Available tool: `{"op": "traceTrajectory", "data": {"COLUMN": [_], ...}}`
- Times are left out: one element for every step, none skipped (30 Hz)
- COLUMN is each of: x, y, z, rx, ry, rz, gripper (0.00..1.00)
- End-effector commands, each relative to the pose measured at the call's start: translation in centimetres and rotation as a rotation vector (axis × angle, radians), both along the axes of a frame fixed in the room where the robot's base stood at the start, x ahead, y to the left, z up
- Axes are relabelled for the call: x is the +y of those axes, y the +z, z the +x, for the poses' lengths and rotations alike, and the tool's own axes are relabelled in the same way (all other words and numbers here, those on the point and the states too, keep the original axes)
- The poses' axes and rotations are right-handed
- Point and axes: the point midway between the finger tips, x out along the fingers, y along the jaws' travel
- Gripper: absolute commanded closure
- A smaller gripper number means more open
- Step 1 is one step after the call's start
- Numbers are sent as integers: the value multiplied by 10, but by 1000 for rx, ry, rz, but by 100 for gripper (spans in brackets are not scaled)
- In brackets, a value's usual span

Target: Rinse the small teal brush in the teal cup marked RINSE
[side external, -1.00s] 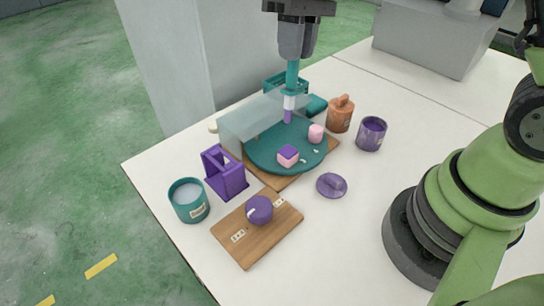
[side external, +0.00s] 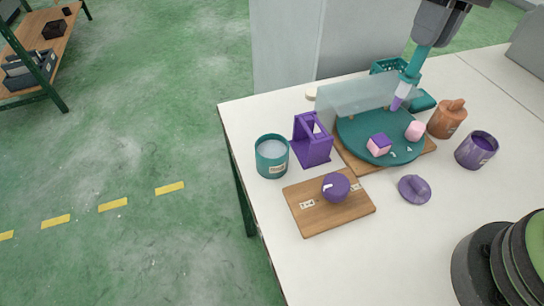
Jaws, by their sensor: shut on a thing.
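My gripper (side external: 432,40) is shut on the teal brush (side external: 414,66), near the top right. The brush is held tilted slightly, with a pale band and purple bristles (side external: 397,103) pointing down. The bristles appear over the back of the round teal tray (side external: 352,128); I cannot tell whether they touch it. The teal cup (side external: 271,160) stands upright at the left of the table, open at the top, with pale contents and a label too small to read. The brush is well to the right of and behind the cup.
A clear panel (side external: 350,95) stands behind the tray. A purple stand (side external: 312,145) is between cup and tray. A wooden board (side external: 330,215) with a purple knob (side external: 336,187) lies in front. A purple lid (side external: 414,189), purple cup (side external: 477,152) and orange jar (side external: 446,119) are at right.

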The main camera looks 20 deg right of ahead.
Motion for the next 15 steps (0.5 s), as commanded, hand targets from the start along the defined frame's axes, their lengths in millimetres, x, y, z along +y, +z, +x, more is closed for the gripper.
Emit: {"op": "traceTrajectory", "data": {"x": [0,0,0,0,0,0,0,0,2,4,7,14,21,30,44], "y": [0,0,0,0,0,0,0,0,0,0,-1,-2,-3,-4,-5], "z": [0,0,0,0,0,0,0,0,1,2,3,7,10,13,17], "rx": [0,0,0,0,0,0,0,0,-1,-4,-8,-16,-25,-33,-48], "ry": [0,0,0,0,0,0,0,0,1,1,3,4,6,8,8], "rz": [0,0,0,0,0,0,0,0,-1,-2,-3,-6,-9,-13,-19], "gripper": [100,100,100,100,100,100,100,100,100,100,100,100,100,100,100]}}
